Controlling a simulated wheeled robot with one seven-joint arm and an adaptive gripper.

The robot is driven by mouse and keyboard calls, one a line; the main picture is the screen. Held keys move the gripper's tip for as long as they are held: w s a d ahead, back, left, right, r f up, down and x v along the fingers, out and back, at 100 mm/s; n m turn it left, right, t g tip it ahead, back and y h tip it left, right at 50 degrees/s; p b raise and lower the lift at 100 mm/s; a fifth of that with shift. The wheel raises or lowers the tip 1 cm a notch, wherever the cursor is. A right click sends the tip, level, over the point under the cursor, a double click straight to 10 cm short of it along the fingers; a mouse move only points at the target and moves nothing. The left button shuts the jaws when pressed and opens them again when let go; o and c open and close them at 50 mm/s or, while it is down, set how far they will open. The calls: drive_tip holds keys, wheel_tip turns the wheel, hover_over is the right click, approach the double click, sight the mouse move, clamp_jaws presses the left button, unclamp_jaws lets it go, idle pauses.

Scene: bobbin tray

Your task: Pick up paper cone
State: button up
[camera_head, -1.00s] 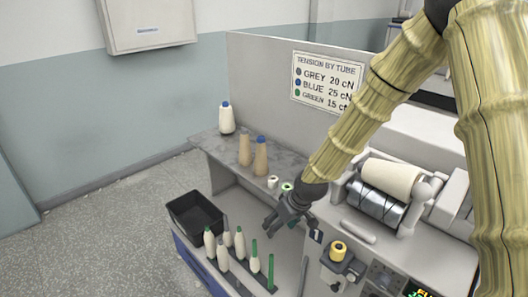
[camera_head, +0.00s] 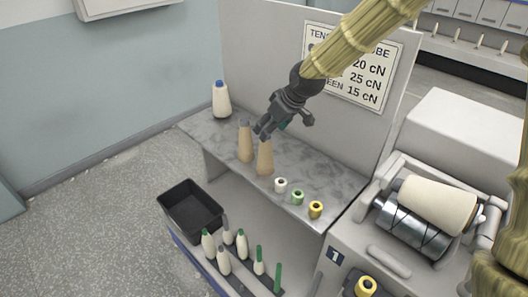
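Two tan paper cones stand upright on the grey speckled shelf: a left cone (camera_head: 246,145) and a right cone (camera_head: 265,160). My gripper (camera_head: 282,127) is above the shelf, tilted down to the left, with its fingers spread and nothing seen between them. Its left finger overlaps the top of the right cone in the picture and hides the tip. I cannot tell whether it touches the cone.
White (camera_head: 280,186), green (camera_head: 298,197) and yellow (camera_head: 316,209) small spools line the front right. A grey panel (camera_head: 262,60) rises behind the shelf. A black bin (camera_head: 191,209) sits below.

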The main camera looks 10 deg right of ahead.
sight(265, 152)
drive_tip(key=p+x, duration=0.1)
drive_tip(key=x, duration=0.3)
drive_tip(key=p+x, duration=0.1)
drive_tip(key=x, duration=0.3)
drive_tip(key=shift+w+d+f, duration=0.1)
drive_tip(key=shift+w+d, duration=0.05)
drive_tip(key=shift+w, duration=0.4)
drive_tip(key=shift+f+p, duration=0.2)
drive_tip(key=shift+p, duration=0.15)
drive_tip(key=shift+s, duration=0.15)
drive_tip(key=shift+w+f, duration=0.25)
drive_tip(key=c, duration=1.1)
